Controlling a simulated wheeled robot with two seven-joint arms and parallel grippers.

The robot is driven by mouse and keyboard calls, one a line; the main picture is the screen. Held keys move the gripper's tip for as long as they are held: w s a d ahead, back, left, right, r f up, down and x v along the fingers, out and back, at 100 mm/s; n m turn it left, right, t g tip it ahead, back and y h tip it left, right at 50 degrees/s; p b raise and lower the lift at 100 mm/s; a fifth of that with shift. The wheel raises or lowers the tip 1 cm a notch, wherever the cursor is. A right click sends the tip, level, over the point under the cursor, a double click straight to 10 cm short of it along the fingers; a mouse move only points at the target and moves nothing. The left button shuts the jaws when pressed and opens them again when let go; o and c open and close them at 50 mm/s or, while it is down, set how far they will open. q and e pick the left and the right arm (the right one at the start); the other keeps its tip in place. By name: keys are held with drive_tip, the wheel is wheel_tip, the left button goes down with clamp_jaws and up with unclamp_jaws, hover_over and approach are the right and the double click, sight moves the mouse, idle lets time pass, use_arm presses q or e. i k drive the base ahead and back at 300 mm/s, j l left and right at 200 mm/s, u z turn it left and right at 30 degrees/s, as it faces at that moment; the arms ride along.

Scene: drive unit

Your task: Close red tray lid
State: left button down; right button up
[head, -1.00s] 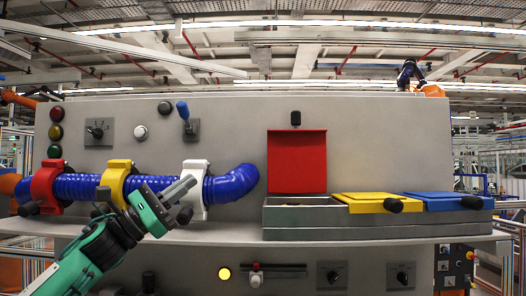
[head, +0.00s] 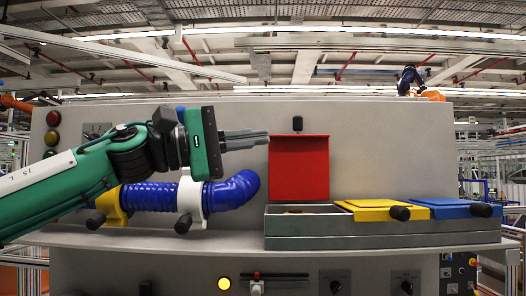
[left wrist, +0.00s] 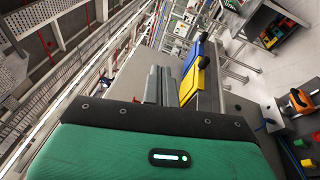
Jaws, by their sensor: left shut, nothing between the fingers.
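The red lid (head: 299,168) stands open and upright against the panel, with its black knob (head: 297,123) at the top edge. Below it is the grey tray (head: 330,242), whose left compartment is uncovered. My left gripper (head: 266,138) is shut and empty, pointing right, with its fingertips just left of the red lid's upper left edge. I cannot tell whether they touch it. My right gripper is not in view.
The yellow lid (head: 370,210) and the blue lid (head: 450,208) lie closed to the right of the red one, each with a black knob. A blue hose (head: 235,192) with a white clamp (head: 190,197) and a yellow clamp runs below my left arm. The panel right of the red lid is clear.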

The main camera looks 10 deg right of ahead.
sight(298, 164)
drive_tip(key=i, duration=1.4)
